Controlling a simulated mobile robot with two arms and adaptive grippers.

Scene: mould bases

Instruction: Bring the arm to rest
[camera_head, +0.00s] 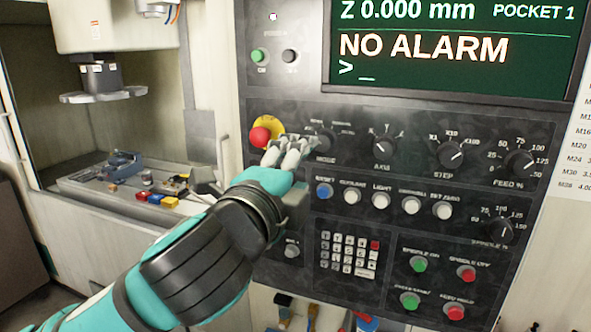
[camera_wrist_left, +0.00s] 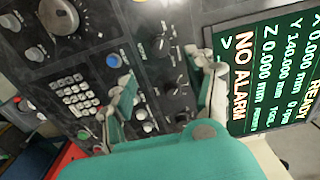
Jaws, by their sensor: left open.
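My left gripper (camera_head: 290,150) is in front of the black control panel (camera_head: 310,110), its arm coming in from the lower left. In the head view its pale fingers overlap the area between the red emergency button (camera_head: 260,137) and the MODE knob (camera_head: 325,143). In the left wrist view the two fingers of my gripper (camera_wrist_left: 168,85) stand well apart, with panel knobs and buttons showing between them. The gripper is open and I see nothing held in it. I cannot tell whether a fingertip touches the panel. My right gripper is in neither view.
The screen (camera_head: 455,45) above the panel reads NO ALARM. A keypad (camera_head: 348,255) and several coloured buttons lie below and right of my wrist. At left is the machine's open chamber, with a spindle (camera_head: 97,80) above a table holding a blue vise (camera_head: 122,165).

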